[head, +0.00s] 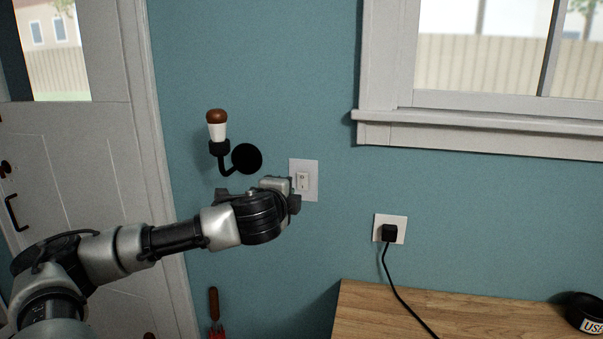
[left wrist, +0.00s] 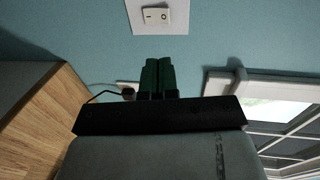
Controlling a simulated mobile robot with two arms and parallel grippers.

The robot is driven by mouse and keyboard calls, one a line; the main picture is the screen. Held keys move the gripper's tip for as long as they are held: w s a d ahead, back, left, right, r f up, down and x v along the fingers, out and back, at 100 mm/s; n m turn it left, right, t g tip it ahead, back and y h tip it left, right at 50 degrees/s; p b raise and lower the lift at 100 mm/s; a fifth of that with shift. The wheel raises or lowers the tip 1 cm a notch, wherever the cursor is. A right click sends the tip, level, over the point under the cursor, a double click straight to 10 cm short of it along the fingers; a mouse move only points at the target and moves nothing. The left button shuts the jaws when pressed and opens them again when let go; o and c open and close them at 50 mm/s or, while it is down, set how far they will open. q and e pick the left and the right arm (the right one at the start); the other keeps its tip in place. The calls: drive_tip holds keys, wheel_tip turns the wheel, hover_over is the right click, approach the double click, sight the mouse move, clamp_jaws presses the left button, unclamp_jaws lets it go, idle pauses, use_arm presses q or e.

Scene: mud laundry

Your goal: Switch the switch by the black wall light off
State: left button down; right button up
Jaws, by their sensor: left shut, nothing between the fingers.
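The switch (head: 303,181) is a white rocker on a white wall plate, right of the black wall light (head: 247,158) in the head view. The light has a black round base, a curved arm and a white and brown bulb. The switch also shows at the top of the left wrist view (left wrist: 156,15). My left gripper (head: 292,186) is at the plate's left edge in the head view, partly covering it. In the left wrist view its fingers (left wrist: 164,62) are shut together, empty, with tips just below the rocker. I cannot tell whether they touch the plate. My right gripper is not in view.
A socket (head: 403,223) with a black plug and cable is lower right of the switch. A wooden worktop (head: 400,310) is below. A window sill (head: 480,135) juts out at upper right. A white door (head: 70,160) stands at left.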

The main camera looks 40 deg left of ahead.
sight(302, 174)
use_arm(q)
drive_tip(key=p+x, duration=0.2)
drive_tip(key=x, duration=0.2)
drive_tip(key=p+x, duration=0.2)
drive_tip(key=x, duration=0.3)
drive_tip(key=r+p+x, duration=0.1)
drive_tip(key=p+x, duration=0.1)
drive_tip(key=x, duration=0.3)
drive_tip(key=shift+w, duration=0.1)
drive_tip(key=shift+r, duration=0.1)
drive_tip(key=shift+w+r+p, duration=0.1)
drive_tip(key=shift+r+p, duration=0.15)
drive_tip(key=shift+p, duration=0.1)
drive_tip(key=shift+w+a+f, duration=0.1)
drive_tip(key=shift+w+a, duration=0.1)
